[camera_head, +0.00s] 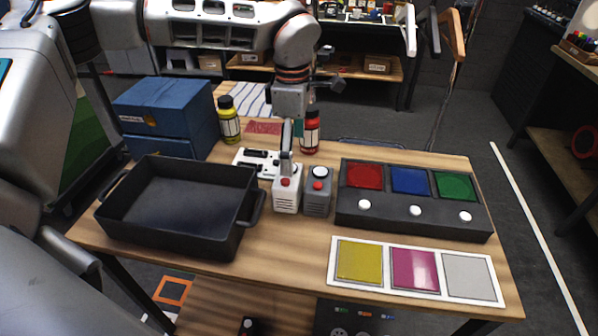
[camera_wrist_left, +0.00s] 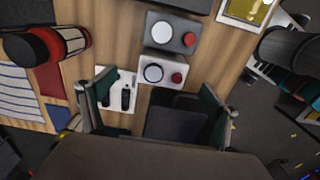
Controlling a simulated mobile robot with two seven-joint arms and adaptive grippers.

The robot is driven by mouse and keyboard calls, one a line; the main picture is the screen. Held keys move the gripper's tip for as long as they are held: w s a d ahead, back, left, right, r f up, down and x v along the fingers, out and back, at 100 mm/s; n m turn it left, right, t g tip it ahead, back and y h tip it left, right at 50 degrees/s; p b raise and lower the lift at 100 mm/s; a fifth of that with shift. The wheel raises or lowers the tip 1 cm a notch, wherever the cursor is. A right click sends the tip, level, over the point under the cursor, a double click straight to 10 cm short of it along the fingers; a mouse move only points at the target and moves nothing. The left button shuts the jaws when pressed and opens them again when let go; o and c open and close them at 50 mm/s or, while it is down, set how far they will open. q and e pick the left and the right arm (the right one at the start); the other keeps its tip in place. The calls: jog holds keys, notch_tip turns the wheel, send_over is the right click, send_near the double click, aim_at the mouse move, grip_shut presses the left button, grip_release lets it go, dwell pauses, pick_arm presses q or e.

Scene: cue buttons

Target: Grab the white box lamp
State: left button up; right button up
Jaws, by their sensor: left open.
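The white box lamp (camera_head: 286,196) stands upright on the wooden table, with a red button on its top. It also shows in the left wrist view (camera_wrist_left: 153,84), with a white round cap and the red button. My left gripper (camera_head: 287,160) is over it, pointing down, and hides part of its top in the head view. In the left wrist view the fingers (camera_wrist_left: 155,92) are spread wide and empty, with the white box lamp just ahead between them. A dark grey box lamp (camera_head: 318,198) stands close beside it on the right. My right gripper is not in view.
A black tray (camera_head: 127,211) stands to the left, its handle near the lamps. A white switch panel (camera_head: 245,159) lies behind. A black button panel (camera_head: 413,224) is to the right, a colour card (camera_head: 387,286) in front. Yellow (camera_head: 229,124) and red (camera_head: 311,135) bottles stand behind.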

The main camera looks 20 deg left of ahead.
aim_at(289, 186)
pick_arm(q)
jog(key=shift+s+f, duration=0.2)
jog(key=shift+f, duration=0.35)
jog(key=shift+s+f, duration=0.15)
jog(key=shift+f, duration=0.35)
jog(key=shift+a+f, duration=0.1)
jog(key=shift+f, duration=0.3)
jog(key=f, duration=0.2)
jog(key=f+p, duration=0.1)
jog(key=f, duration=0.1)
jog(key=shift+s+a+f, duration=0.1)
jog(key=shift+s+a, duration=0.15)
jog(key=shift+a, duration=0.15)
jog(key=shift+w+f, duration=0.1)
jog(key=shift+f, duration=0.15)
jog(key=c, duration=1.6)
jog(key=shift+c, duration=0.2)
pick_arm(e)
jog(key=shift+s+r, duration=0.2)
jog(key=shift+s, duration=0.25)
pick_arm(q)
jog(key=shift+r, duration=0.1)
